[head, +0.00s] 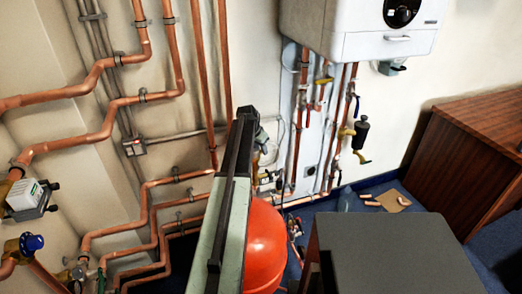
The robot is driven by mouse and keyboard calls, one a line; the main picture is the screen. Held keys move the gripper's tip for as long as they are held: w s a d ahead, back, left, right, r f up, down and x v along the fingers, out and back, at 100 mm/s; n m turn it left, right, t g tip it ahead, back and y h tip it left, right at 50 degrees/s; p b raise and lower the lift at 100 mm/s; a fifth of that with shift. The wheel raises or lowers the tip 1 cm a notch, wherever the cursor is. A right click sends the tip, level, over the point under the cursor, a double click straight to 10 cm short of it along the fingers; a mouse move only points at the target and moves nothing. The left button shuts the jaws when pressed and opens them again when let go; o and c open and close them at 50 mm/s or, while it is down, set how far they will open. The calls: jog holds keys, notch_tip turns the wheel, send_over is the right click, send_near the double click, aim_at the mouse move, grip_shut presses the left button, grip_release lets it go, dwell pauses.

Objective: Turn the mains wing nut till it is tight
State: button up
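I cannot pick out the mains wing nut for sure in the head view; the fittings are small. Copper pipes with brass and coloured valve handles run down a white board (311,145) below the boiler. A yellow-handled valve (324,80) sits high among them. A black cylindrical fitting (361,133) hangs at their right. At the far left a valve with a round blue handle (31,243) joins a copper pipe. My gripper's fingers do not show. A tall pale green and black upright part, perhaps mine, hides some of the wall and pipework in the middle.
A white boiler (385,45) hangs on the back wall. A red-orange rounded vessel (266,245) stands low in the middle. A dark grey box-like top fills the lower right. A wooden cabinet (465,165) stands at right. Small items lie on a tan sheet (393,200) on the blue floor.

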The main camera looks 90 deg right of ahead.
jog(key=p+v, duration=0.7)
jog(key=v, duration=0.1)
jog(key=shift+f, duration=0.1)
